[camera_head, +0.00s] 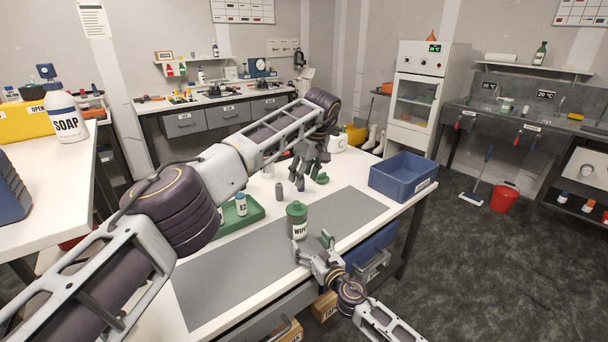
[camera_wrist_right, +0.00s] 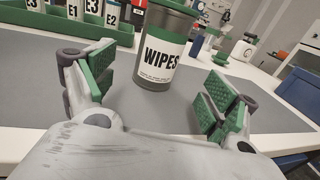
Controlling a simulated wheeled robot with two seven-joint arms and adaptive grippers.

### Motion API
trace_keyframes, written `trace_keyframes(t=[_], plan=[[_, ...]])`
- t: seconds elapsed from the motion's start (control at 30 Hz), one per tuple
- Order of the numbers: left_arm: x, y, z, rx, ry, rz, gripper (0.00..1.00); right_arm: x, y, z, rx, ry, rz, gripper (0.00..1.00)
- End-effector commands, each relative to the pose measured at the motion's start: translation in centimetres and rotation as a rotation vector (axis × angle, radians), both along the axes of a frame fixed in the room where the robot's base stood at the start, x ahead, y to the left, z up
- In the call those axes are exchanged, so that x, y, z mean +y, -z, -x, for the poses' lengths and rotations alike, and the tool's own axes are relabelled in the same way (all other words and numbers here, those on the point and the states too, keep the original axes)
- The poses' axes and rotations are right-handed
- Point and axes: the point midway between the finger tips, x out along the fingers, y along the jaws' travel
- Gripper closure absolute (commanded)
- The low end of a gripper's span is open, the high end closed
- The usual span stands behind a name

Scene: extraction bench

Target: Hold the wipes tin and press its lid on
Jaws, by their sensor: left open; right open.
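The wipes tin (camera_head: 297,222) stands upright on the grey mat and looks green at its top in the head view. In the right wrist view the tin (camera_wrist_right: 160,50) shows a white WIPES label and a green band; its top is cut off. I cannot tell clearly how the lid sits. My right gripper (camera_head: 314,246) is open in front of the tin. In the wrist view its green pads (camera_wrist_right: 165,95) stand apart to either side of the tin, with the tin beyond them. My left gripper (camera_head: 311,178) is open above the table, behind the tin.
A green tray (camera_head: 256,212) with small labelled bottles (camera_head: 241,204) is left of the tin. A blue bin (camera_head: 403,176) is at the table's right end. The grey mat (camera_head: 225,275) is clear at the front left.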

Motion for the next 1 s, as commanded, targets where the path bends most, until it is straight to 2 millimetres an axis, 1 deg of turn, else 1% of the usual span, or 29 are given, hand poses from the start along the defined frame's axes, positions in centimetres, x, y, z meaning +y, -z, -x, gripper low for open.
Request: trace_keyframes(t=[0.03, 0.2, 0.4, 0.6, 1.0], plan=[[0.0, 0.0, 0.0, 0.000, 0.000, 0.000, 0.53, -0.3, 0.1, 0.6, 0.000, -0.001, 0.001, 0.13], [0.0, 0.0, 0.0, 0.000, 0.000, 0.000, 0.53, -1.0, 0.1, 2.1, 0.001, 0.000, 0.002, 0.13], [0.0, 0.0, 0.0, 0.000, 0.000, 0.000, 0.53, -1.5, 0.0, 3.3, 0.001, 0.000, 0.000, 0.13], [0.0, 0.0, 0.0, 0.000, 0.000, 0.000, 0.53, -1.7, 0.0, 3.6, 0.000, 0.000, 0.000, 0.13], [0.0, 0.0, 0.0, 0.000, 0.000, 0.000, 0.53, -1.7, 0.0, 3.6, 0.000, 0.000, 0.000, 0.13]])
